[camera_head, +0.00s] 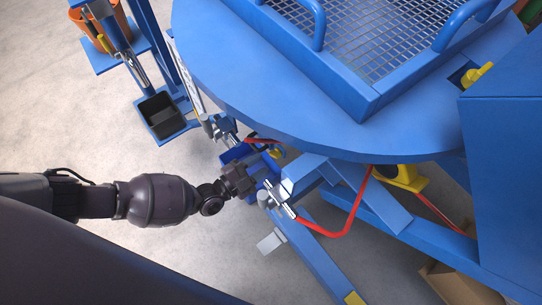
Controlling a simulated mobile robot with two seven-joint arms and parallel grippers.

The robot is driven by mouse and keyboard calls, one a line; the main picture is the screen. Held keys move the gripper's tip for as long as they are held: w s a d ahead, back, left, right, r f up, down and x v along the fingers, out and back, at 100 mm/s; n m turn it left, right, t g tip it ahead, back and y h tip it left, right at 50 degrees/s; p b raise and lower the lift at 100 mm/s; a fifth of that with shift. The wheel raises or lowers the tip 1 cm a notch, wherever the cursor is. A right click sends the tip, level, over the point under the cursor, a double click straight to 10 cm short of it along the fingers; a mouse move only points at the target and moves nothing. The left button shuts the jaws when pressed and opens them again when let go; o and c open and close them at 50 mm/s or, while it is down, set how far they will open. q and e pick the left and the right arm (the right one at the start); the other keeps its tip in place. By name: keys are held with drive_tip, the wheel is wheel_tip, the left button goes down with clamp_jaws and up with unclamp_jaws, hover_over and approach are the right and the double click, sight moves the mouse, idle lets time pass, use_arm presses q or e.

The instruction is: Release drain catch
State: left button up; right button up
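The drain hardware is under the edge of the round blue platform. A silver metal fitting (279,197) there joins a red hose or bar (340,231), and a second grey metal fitting (219,126) lies farther up. I cannot tell for sure which piece is the drain catch. My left arm comes in from the left, and my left gripper (262,171) is at these fittings, beside or touching the silver one. Dark blue pieces show around its tip, and its fingers are too small and overlapped to read. My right gripper is not in view.
The round blue platform (240,80) overhangs the fittings and carries a blue frame with metal mesh (365,35). A blue stand with a black tray (160,115) and an orange bucket (97,35) is upper left. A blue leg (320,260) slants below. Bare floor lies left.

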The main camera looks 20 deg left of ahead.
sight(273, 156)
use_arm(q)
drive_tip(key=shift+b+x, duration=0.35)
drive_tip(key=shift+x, duration=1.8)
clamp_jaws()
